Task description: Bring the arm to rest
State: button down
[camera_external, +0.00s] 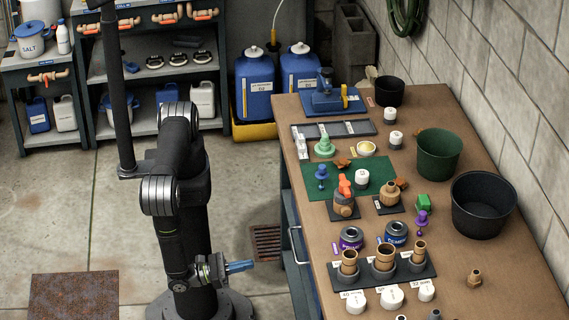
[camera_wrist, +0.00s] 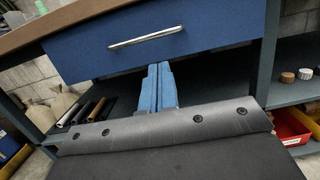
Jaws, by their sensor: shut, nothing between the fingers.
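My gripper (camera_external: 240,267) has blue fingers and is shut and empty. In the external view it is low beside my arm's base, left of the workbench (camera_external: 480,262) and apart from it, pointing right. In the wrist view the gripper's fingers (camera_wrist: 160,72) are together and point at the front of the bench, below a blue drawer (camera_wrist: 190,36) with a metal handle. Nothing is held.
The bench top carries fittings, a green bucket (camera_external: 438,154) and a black tub (camera_external: 483,204). Shelves (camera_external: 140,128) and blue drums (camera_external: 255,88) stand behind. A floor drain (camera_external: 267,243) lies between arm and bench. A red bin (camera_wrist: 290,128) sits on the lower shelf.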

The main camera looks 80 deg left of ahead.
jog(key=shift+s+f, duration=0.2)
jog(key=shift+s, duration=0.8)
jog(key=w+r, duration=0.2)
jog(key=w, duration=1.1)
jog(key=shift+w+r, duration=0.3)
jog(key=shift+w, duration=0.1)
